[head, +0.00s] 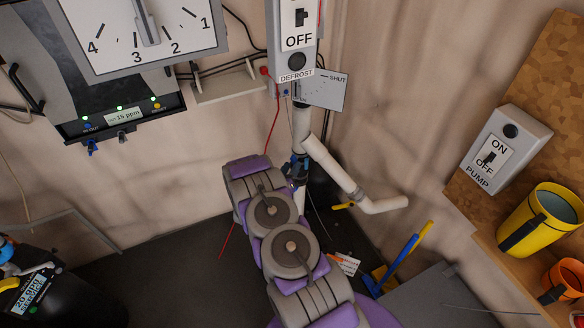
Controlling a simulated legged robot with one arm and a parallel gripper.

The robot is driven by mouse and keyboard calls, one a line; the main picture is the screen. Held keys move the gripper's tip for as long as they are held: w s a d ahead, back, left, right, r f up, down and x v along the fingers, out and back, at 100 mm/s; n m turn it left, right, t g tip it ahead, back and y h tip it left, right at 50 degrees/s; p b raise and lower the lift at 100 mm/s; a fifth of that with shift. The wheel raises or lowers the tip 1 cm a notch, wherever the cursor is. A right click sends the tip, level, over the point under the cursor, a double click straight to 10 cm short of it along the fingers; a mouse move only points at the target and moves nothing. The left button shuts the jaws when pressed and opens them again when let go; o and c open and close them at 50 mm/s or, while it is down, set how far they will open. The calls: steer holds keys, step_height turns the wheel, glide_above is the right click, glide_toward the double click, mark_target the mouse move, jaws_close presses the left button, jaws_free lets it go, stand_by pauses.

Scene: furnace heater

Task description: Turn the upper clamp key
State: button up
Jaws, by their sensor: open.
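A grey-white vertical pipe (301,124) stands in the corner behind my arm. A dark blue fitting (298,166) sits around the pipe, just beyond my arm; it may be a clamp, but I cannot make out a key on it. A bent branch pipe (338,172) runs down to the right from the vertical pipe. A small yellow handle (343,206) shows beside its lower bend. I cannot tell which part is the upper clamp key. My purple and grey arm fills the lower middle, folded, and covers the lower pipe. I cannot make out my gripper's jaws.
A grey box with an OFF switch (298,41) hangs above the pipe. A gauge (146,36) is at upper left and a pump switch (507,150) at right. Yellow and orange mugs (541,222) stand on a right shelf. A blue-yellow tool (399,262) leans near the floor.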

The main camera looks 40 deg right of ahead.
steer(key=shift+w+d, duration=0.3)
steer(key=shift+d, duration=0.35)
jaws_close()
